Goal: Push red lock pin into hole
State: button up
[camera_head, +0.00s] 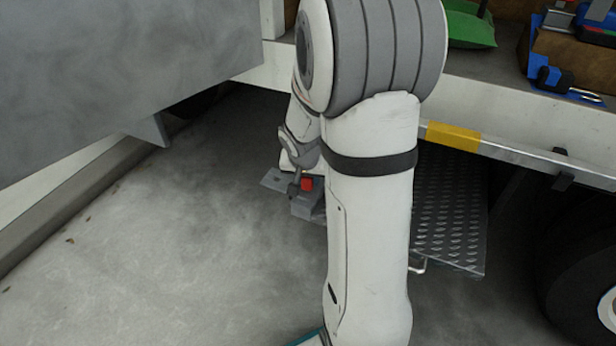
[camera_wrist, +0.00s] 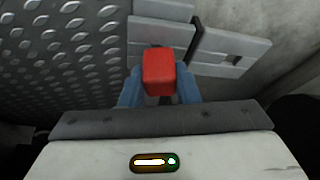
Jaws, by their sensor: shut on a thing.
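The red lock pin (camera_wrist: 159,73) shows as a red block in the middle of the wrist view, between the two blue fingers of my gripper (camera_wrist: 160,90). The gripper is shut on it. In the head view the red pin (camera_head: 307,184) is a small red patch beside my arm, next to a grey metal bracket (camera_head: 275,180). In the wrist view grey metal plates (camera_wrist: 228,50) lie just beyond the pin; one has a small dark rectangular slot. The pin's far end is hidden, so I cannot tell whether it sits in a hole.
A treadplate step (camera_head: 450,215) hangs under the truck bed, right of my arm; it fills the left of the wrist view (camera_wrist: 60,50). A large grey panel (camera_head: 110,75) juts in at upper left. A tyre (camera_head: 580,270) stands at right. The concrete floor (camera_head: 180,260) is clear.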

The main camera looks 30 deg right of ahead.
jog(key=shift+f, duration=0.2)
jog(key=o, duration=1.2)
jog(key=shift+c, duration=0.2)
jog(key=s+a+r+n+y+p, duration=0.1)
jog(key=s+a+r+p, duration=0.3)
jog(key=r+p, duration=0.7)
jog(key=s+a+r+n+p, duration=0.4)
jog(key=s+r+p, duration=0.4)
jog(key=r, duration=1.2)
jog(key=s+a+r+n+g+y+p, duration=0.1)
jog(key=s+a+r+p, duration=0.5)
jog(key=r+p, duration=1)
jog(key=shift+s+r+n+y, duration=0.35)
jog(key=shift+s+n, duration=0.25)
jog(key=shift+n, duration=0.2)
jog(key=shift+a, duration=0.1)
